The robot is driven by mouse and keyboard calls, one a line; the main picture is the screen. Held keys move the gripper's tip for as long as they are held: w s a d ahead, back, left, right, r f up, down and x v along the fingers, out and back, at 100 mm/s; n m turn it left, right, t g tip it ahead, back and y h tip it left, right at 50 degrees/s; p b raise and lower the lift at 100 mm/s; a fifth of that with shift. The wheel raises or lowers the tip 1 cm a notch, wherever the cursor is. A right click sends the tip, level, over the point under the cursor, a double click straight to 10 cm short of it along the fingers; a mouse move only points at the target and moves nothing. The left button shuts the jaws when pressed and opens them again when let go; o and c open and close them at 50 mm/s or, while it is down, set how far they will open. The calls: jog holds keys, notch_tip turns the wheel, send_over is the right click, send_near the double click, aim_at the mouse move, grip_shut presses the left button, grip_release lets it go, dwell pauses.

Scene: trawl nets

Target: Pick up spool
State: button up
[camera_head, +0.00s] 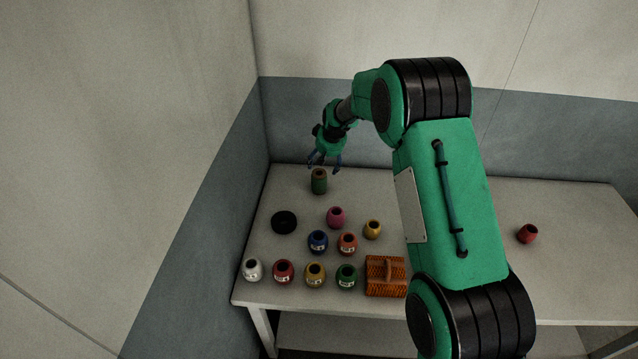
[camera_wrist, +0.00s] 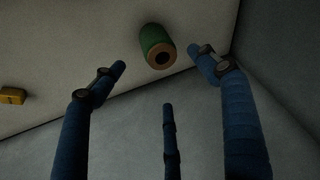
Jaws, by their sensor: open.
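The spool (camera_head: 319,182) is a green cylinder with a brown end and a dark centre hole. It stands upright on the table near the back left. In the wrist view the spool (camera_wrist: 157,46) lies ahead of the fingertips, between the two outer fingers, with its holed end facing me. My gripper (camera_head: 324,166) is just above the spool, its blue fingers spread and pointing down. In the wrist view my gripper (camera_wrist: 158,65) shows three dark blue fingers, open and empty. No finger visibly touches the spool.
A black ring-like object (camera_head: 284,222), a magenta pot (camera_head: 336,217) and several other coloured pots stand in front. A woven basket (camera_head: 386,276) sits at the table's front edge. A red pot (camera_head: 527,233) is far right. Walls (camera_head: 240,160) close the back and left.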

aim_at(320, 174)
jog(key=shift+b+x, duration=0.35)
jog(key=shift+x, duration=3.35)
jog(key=shift+f, duration=0.1)
jog(key=shift+b+x, duration=0.45)
jog(key=shift+x, duration=2.1)
jog(key=shift+s+a, duration=0.1)
jog(key=c, duration=1.2)
